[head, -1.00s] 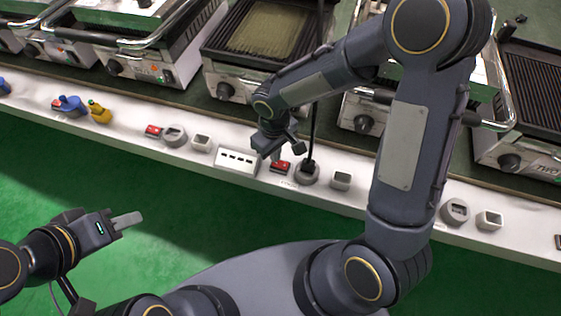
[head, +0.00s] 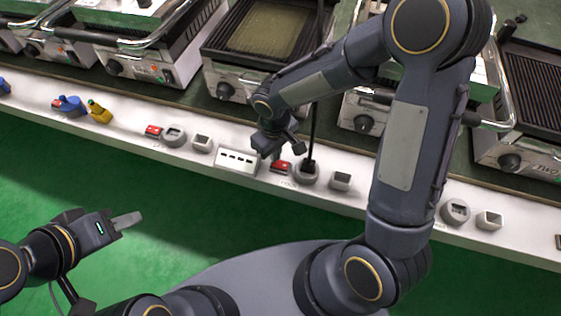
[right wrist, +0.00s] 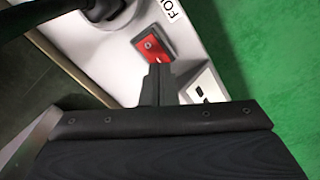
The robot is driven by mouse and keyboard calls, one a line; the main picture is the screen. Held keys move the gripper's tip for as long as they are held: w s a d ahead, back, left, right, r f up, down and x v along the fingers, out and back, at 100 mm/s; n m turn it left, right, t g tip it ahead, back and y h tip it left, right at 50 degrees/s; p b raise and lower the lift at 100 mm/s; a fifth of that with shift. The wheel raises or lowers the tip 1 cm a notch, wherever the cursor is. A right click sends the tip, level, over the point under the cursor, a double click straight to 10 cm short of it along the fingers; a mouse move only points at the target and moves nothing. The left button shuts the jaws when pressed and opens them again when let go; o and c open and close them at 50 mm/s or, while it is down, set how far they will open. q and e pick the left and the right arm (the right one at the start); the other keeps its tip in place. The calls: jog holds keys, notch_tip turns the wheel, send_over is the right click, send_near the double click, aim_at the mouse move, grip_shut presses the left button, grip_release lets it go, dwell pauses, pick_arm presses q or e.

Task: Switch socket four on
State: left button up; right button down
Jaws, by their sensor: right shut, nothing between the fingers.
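The red switch of socket four (head: 281,167) sits on the white ledge. It also shows in the right wrist view (right wrist: 152,42), beside a label starting "FO" (right wrist: 172,11). My right gripper (right wrist: 157,76) is shut and empty, its fingertips at the near edge of the red switch. Whether they touch it, I cannot tell. In the head view my right gripper (head: 270,152) partly hides the switch's surroundings. The round grey socket (head: 307,174) right of the switch holds a black plug with a cable. My left gripper (head: 127,220) is over the green floor, away from the ledge; its finger gap is not clear.
A white slotted panel (head: 237,158) lies just left of the switch, and a square grey fitting (head: 340,181) right of the socket. Another red switch (head: 153,131) is further left, near blue and yellow plugs (head: 98,112). Grills (head: 262,38) line the back. Green floor lies in front.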

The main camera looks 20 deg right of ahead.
jog(key=shift+f+b, duration=0.85)
jog(key=shift+f, duration=0.1)
dwell(0.3)
jog(key=shift+r, duration=0.15)
notch_tip(320, 180, up, 7)
jog(key=p, duration=0.5)
dwell(0.6)
jog(key=s+d+r+m+t+y+p, duration=0.1)
jog(key=s+d+r+m+t+p, duration=0.1)
jog(key=r, duration=0.7)
jog(key=s+d+r+m+t+y+p, duration=0.1)
jog(key=s+d+r+m+p, duration=0.1)
jog(key=s+d+r+p, duration=0.2)
jog(key=s+d+r+m+t+y+p, duration=0.1)
jog(key=s+d+r+m+t+p, duration=0.1)
jog(key=s+r+p, duration=0.4)
jog(key=s+d+r+m, duration=0.1)
jog(key=s+r, duration=0.3)
jog(key=r, duration=0.3)
jog(key=shift+r+t+y, duration=0.3)
jog(key=shift+r+y, duration=0.05)
jog(key=shift+y, duration=0.05)
